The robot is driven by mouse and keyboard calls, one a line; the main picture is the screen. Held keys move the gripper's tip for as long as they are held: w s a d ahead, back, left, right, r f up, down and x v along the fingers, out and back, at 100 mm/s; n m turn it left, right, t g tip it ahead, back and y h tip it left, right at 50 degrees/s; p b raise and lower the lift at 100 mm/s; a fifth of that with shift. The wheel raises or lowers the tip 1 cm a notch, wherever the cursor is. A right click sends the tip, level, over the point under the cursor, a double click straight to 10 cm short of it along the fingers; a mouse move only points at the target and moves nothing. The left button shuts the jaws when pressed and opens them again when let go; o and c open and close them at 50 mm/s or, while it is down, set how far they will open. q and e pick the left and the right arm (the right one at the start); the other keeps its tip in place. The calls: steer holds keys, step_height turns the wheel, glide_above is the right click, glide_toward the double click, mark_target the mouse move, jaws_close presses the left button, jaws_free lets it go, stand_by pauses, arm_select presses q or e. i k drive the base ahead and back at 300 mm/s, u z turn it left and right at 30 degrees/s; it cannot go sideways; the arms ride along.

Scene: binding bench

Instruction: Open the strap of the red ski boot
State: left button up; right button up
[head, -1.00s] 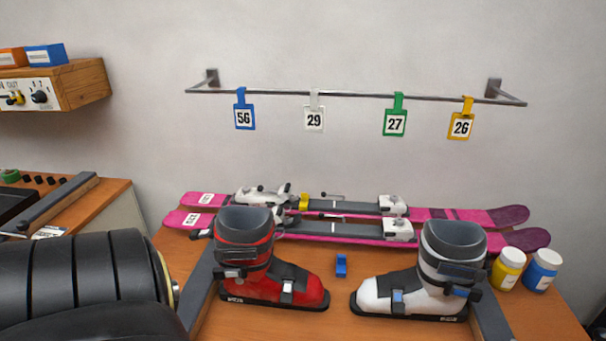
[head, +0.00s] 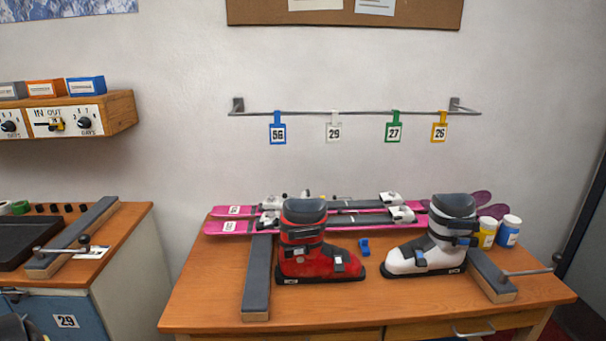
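The red ski boot (head: 306,262) stands upright on the wooden bench, left of the white boot, with its toe to the right. Its dark strap (head: 302,232) runs around the upper cuff, below the dark liner. It appears to lie against the cuff, but whether it is fastened is too small to tell. A light buckle (head: 338,261) sits over the foot. Neither of my grippers is in view.
The white boot (head: 415,258) stands to the right, with a small blue block (head: 364,247) between the boots. Pink skis (head: 240,227) lie behind. Padded bars (head: 257,280) flank the boots. Yellow (head: 487,232) and blue (head: 509,230) jars stand at the right. The front bench edge is clear.

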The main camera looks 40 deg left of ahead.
mark_target(293, 234)
steer(key=u, duration=1.75)
